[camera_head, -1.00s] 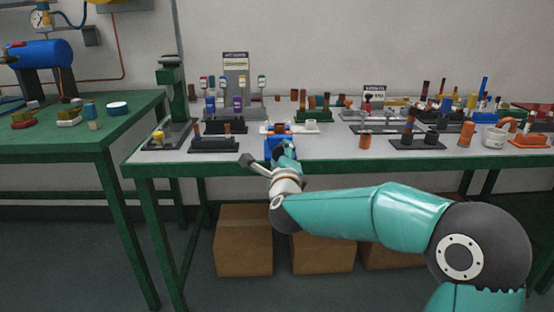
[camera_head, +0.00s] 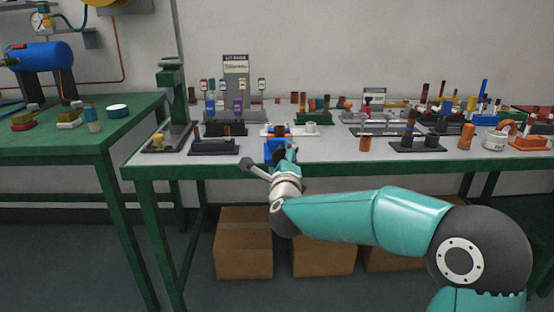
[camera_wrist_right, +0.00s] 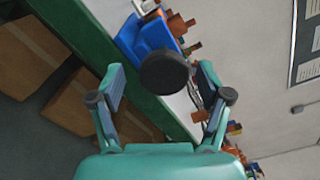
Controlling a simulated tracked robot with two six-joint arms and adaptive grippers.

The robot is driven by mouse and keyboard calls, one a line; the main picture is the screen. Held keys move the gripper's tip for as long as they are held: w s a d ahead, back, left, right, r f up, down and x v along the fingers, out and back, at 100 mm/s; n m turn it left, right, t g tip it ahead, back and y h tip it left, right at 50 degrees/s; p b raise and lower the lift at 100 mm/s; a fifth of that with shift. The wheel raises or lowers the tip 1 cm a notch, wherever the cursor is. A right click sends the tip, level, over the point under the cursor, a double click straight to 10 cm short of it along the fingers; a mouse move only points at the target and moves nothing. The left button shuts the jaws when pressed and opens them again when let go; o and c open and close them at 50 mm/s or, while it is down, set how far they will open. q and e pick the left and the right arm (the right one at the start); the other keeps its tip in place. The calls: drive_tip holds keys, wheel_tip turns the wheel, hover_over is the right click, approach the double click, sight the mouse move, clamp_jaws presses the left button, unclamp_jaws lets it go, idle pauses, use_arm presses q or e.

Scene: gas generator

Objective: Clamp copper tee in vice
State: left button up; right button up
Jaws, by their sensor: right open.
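The blue vice (camera_head: 272,146) stands at the front edge of the workbench; its blue body also shows in the right wrist view (camera_wrist_right: 150,36). A dark round knob (camera_wrist_right: 164,73) faces me on its near side. A copper-coloured piece (camera_head: 279,130), perhaps the tee, shows at the top of the vice, and copper parts (camera_wrist_right: 178,24) show beyond it in the wrist view. I cannot tell whether the jaws grip it. My right gripper (camera_head: 270,156) is open in front of the vice, its fingers spread on either side of the knob. My left gripper is not in view.
The grey workbench (camera_head: 335,150) holds several fittings behind and right of the vice. A dark block (camera_head: 213,146) lies left of it, and a copper cylinder (camera_head: 365,143) stands to the right. Cardboard boxes (camera_head: 244,243) sit beneath. A green table (camera_head: 55,140) stands left.

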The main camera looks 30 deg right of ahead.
drive_tip(key=n+p, duration=0.2)
drive_tip(key=n, duration=0.3)
drive_tip(key=shift+r+n, duration=0.1)
drive_tip(key=shift+n, duration=0.2)
drive_tip(key=c, duration=1.2)
drive_tip(key=shift+o, duration=0.2)
drive_tip(key=shift+f+m+b, duration=0.3)
drive_tip(key=shift+m+b, duration=0.9)
drive_tip(key=shift+b, duration=0.4)
drive_tip(key=shift+m+b, duration=0.3)
drive_tip(key=shift+b, duration=0.1)
